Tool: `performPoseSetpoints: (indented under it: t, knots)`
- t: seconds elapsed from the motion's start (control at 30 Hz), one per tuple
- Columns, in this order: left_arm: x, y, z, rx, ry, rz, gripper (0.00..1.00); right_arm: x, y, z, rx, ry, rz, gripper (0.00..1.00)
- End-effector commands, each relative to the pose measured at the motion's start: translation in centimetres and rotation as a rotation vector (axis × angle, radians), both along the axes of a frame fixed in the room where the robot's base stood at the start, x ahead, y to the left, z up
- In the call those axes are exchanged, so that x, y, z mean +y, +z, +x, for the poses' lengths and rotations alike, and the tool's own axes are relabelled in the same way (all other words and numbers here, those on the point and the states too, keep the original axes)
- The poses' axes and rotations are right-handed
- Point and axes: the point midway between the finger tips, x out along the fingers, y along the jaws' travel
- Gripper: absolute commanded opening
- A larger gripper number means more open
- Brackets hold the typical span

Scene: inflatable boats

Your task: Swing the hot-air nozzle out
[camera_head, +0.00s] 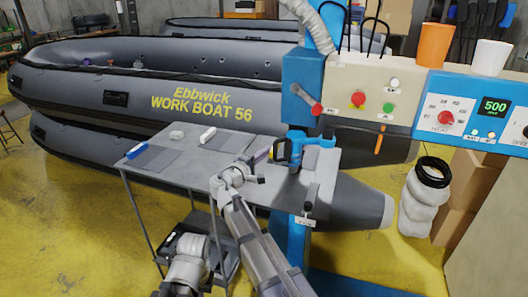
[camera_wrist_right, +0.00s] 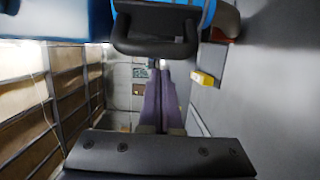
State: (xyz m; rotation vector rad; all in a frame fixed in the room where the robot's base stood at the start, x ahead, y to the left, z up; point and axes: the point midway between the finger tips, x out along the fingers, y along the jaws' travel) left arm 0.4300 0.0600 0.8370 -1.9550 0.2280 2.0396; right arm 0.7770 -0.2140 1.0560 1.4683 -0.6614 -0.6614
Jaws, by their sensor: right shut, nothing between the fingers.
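The hot-air nozzle unit is a blue part (camera_head: 318,142) low on the blue machine, at the far right of the grey table. A black loop handle (camera_head: 281,151) sticks out on its left side. My right gripper (camera_head: 264,154) is just left of this handle, its fingers shut and empty, pointing toward it. In the right wrist view, the purple fingers (camera_wrist_right: 160,92) are together and the black handle (camera_wrist_right: 155,42) lies just beyond their tips. I cannot tell whether they touch. The nozzle's outlet is not clear. My left gripper cannot be made out.
The grey table (camera_head: 180,178) carries a blue-and-white tool (camera_head: 137,150) and small white pieces. A red-tipped lever (camera_head: 308,100) is on the machine's blue column above. The control panel (camera_head: 460,108) reads 500. A grey inflatable boat (camera_head: 150,85) lies behind. Yellow floor is open at left.

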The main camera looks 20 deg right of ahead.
Motion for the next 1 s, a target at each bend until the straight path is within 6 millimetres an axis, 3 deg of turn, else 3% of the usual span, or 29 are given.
performPoseSetpoints:
  t: [0.1, 0.47, 1.0]
  knots:
    - [0.0, 0.0, 0.0, 0.0, 0.0, 0.0, 0.0, 0.0, 0.0, -1.0, 0.0, 0.001, 0.0, 0.0]
    - [0.0, 0.0, 0.0, 0.0, 0.0, 0.0, 0.0, 0.1, 0.0, -1.1, 0.0, 0.001, 0.0, 0.0]
    - [0.0, 0.0, 0.0, 0.0, 0.0, 0.0, 0.0, 0.2, 0.0, -2.9, 0.0, 0.09, 0.0, 0.0]
